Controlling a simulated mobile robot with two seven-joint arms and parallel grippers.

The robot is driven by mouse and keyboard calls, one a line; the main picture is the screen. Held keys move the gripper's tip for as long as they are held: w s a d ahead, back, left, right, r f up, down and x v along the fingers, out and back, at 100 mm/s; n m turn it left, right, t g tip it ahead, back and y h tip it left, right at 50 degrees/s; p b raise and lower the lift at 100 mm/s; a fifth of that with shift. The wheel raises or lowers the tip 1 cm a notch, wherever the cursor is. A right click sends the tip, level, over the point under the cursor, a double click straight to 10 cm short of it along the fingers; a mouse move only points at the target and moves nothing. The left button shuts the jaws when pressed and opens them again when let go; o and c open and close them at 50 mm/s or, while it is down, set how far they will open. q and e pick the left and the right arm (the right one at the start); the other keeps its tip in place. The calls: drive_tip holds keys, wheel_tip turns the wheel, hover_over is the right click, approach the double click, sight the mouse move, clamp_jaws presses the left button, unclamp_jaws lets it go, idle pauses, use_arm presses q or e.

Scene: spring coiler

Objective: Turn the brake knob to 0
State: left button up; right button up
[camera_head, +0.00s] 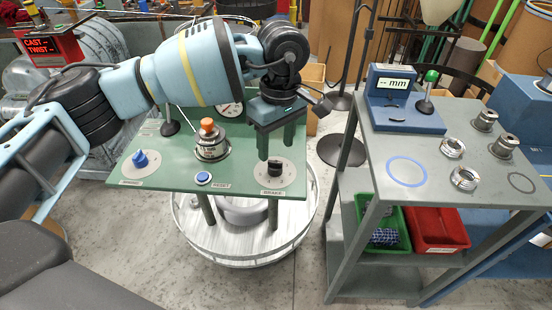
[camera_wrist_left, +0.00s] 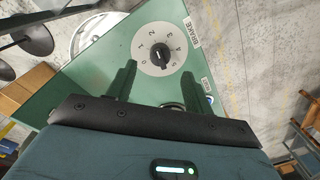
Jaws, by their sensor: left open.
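The brake knob (camera_head: 275,167) is a small black knob on a round pale dial at the right front of the green panel (camera_head: 115,175). It also shows in the left wrist view (camera_wrist_left: 160,56), with numbers from 0 to 5 around it. A pale mark on the knob points roughly to the top of that view, near the 2; its exact setting is hard to read. My left gripper (camera_head: 276,151) is open and empty, fingers pointing down above the knob. In the left wrist view its fingertips (camera_wrist_left: 159,70) lie either side of the knob, apparently apart from it.
A blue knob (camera_head: 140,160), a blue reset button (camera_head: 203,178) and an orange-topped device (camera_head: 208,140) share the panel. A grey cart (camera_head: 385,170) with a gauge (camera_head: 400,95) and metal coils stands to the right. My right gripper is out of view.

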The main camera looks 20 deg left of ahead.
sight(275, 167)
use_arm(q)
drive_tip(key=shift+s+a+f, duration=0.1)
drive_tip(key=shift+s+f, duration=0.05)
drive_tip(key=shift+f, duration=2.55)
drive_tip(key=shift+c, duration=0.3)
drive_tip(key=c, duration=0.9)
